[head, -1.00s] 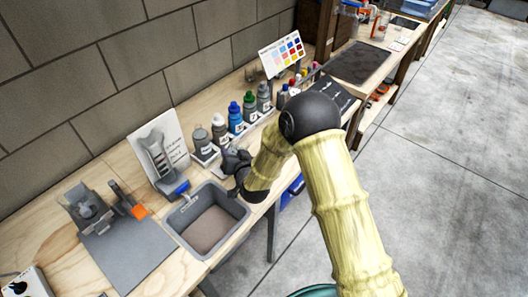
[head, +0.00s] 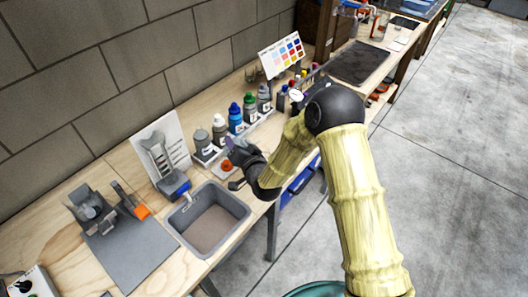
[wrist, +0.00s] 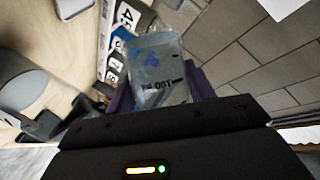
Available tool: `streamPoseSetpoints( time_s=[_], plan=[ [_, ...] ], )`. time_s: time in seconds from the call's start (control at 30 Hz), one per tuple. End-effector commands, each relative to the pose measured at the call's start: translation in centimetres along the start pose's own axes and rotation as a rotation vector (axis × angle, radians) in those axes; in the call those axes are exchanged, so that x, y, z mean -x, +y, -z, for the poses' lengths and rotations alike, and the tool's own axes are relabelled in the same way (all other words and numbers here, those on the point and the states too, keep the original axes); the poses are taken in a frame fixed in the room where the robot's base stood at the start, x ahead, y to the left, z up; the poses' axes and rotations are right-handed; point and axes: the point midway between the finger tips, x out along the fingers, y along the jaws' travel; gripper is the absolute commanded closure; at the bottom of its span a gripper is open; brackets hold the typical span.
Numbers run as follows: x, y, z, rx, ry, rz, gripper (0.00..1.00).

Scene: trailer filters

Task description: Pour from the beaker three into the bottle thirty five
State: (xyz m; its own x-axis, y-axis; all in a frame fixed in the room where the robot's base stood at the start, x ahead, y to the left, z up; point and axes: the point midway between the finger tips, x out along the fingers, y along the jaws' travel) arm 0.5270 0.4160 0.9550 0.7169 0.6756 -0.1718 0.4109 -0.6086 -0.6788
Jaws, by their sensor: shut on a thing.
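My gripper (head: 238,152) is at the row of bottles, right of and behind the sink. In the wrist view its purple fingers are shut on a clear beaker (wrist: 160,72) with dark printed marks and some blue showing through it. The beaker looks tilted in that view; its contents are unclear. Several bottles stand in a row along the wall: a grey one (head: 201,143), a white-capped one (head: 220,130), a blue one (head: 235,118), a green-capped one (head: 249,107) and another grey one (head: 264,98). Their labels are too small to tell which is bottle thirty five.
A grey sink (head: 207,222) is set in the wooden bench, with a red-orange round item (head: 227,166) behind it. A white sign (head: 160,150) and a grey mat (head: 128,250) are to the left. A colour chart (head: 282,55) stands beyond the bottles. Number labels (wrist: 113,50) show beside the beaker.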

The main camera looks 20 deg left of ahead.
Motion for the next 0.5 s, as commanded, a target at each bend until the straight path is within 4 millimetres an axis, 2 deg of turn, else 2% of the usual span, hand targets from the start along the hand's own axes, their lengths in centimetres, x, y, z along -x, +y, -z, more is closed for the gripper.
streamPoseSetpoints(
  time_s=[0.5],
  plan=[
    [0.02,-0.19,0.18,-0.028,0.007,0.014,0.8]
  ],
)
